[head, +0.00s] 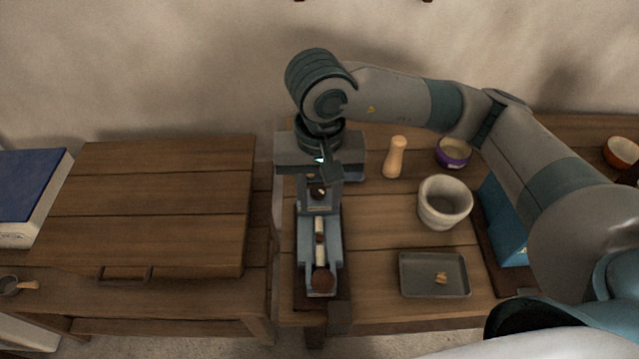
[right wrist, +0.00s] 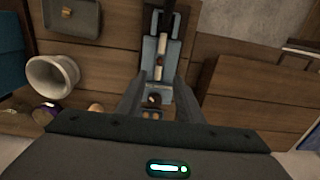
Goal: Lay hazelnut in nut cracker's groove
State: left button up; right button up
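The nut cracker (head: 304,255) is a long blue-grey metal piece on a dark base, near the left edge of the right table. It also shows in the right wrist view (right wrist: 150,50). Pale rods lie along its groove, and a small brown spot between them, likely the hazelnut (head: 319,238), also shows in the right wrist view (right wrist: 159,60). Round brown parts sit at both ends of the groove. My right gripper (head: 320,186) points down over the far end; in the right wrist view its fingers (right wrist: 160,82) are spread on either side of the cracker. My left gripper is out of view.
A stone mortar (head: 431,212), a wooden pestle-like piece (head: 395,157) and a purple bowl (head: 453,156) stand right of the cracker. A grey tray (head: 410,287) holds small tan bits. A blue box (head: 505,235) stands farther right.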

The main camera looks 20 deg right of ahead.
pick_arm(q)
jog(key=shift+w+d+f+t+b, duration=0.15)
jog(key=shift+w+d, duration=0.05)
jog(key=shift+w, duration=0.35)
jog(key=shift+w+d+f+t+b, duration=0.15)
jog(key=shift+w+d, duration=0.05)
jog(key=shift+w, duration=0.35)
pick_arm(e)
notch_tip(320, 180, up, 5)
jog(key=shift+f, duration=0.15)
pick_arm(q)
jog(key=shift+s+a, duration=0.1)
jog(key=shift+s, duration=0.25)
